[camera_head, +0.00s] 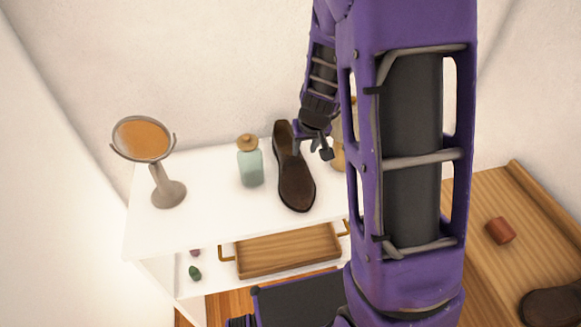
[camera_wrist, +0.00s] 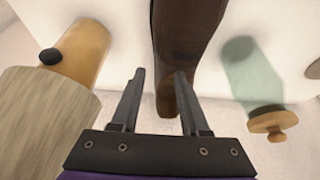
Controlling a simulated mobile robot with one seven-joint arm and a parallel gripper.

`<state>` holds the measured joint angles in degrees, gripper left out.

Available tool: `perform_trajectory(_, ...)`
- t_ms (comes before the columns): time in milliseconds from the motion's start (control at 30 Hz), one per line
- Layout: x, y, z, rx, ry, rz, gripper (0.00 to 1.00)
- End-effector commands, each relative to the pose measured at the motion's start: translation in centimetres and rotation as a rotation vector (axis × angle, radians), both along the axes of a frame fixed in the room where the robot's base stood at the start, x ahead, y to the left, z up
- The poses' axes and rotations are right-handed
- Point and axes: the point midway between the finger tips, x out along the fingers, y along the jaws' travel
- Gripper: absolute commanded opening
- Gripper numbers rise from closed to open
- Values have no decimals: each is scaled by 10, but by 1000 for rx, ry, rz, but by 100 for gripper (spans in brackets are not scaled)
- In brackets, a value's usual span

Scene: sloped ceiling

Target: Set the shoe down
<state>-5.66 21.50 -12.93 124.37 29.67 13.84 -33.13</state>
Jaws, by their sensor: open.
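A dark brown shoe (camera_head: 294,172) lies on the white table top (camera_head: 215,218), its toe toward the front. In the wrist view the shoe (camera_wrist: 183,35) runs from the top edge down to between and beyond my fingertips. My gripper (camera_wrist: 160,75) is open, with the narrow end of the shoe near the right finger; whether they touch I cannot tell. In the head view my gripper (camera_head: 318,145) is at the back end of the shoe, on its right side, partly hidden by its own wrist.
A teal bottle (camera_head: 250,165) stands left of the shoe, and a round mirror on a stand (camera_head: 145,140) farther left. A tan bottle (camera_head: 338,153) is close on the right, partly hidden by my arm. A wooden tray (camera_head: 287,252) sits on the lower shelf.

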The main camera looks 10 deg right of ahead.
Motion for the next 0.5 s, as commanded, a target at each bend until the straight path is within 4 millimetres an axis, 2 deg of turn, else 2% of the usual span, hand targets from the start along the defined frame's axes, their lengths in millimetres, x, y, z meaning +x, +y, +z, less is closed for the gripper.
perform_trajectory(167, 4, -1, -11, 1, 2, -2, 45)
perform_trajectory(400, 20, -4, -43, 1, 3, -2, 45)
perform_trajectory(500, 24, -3, -51, 0, 2, -1, 45)
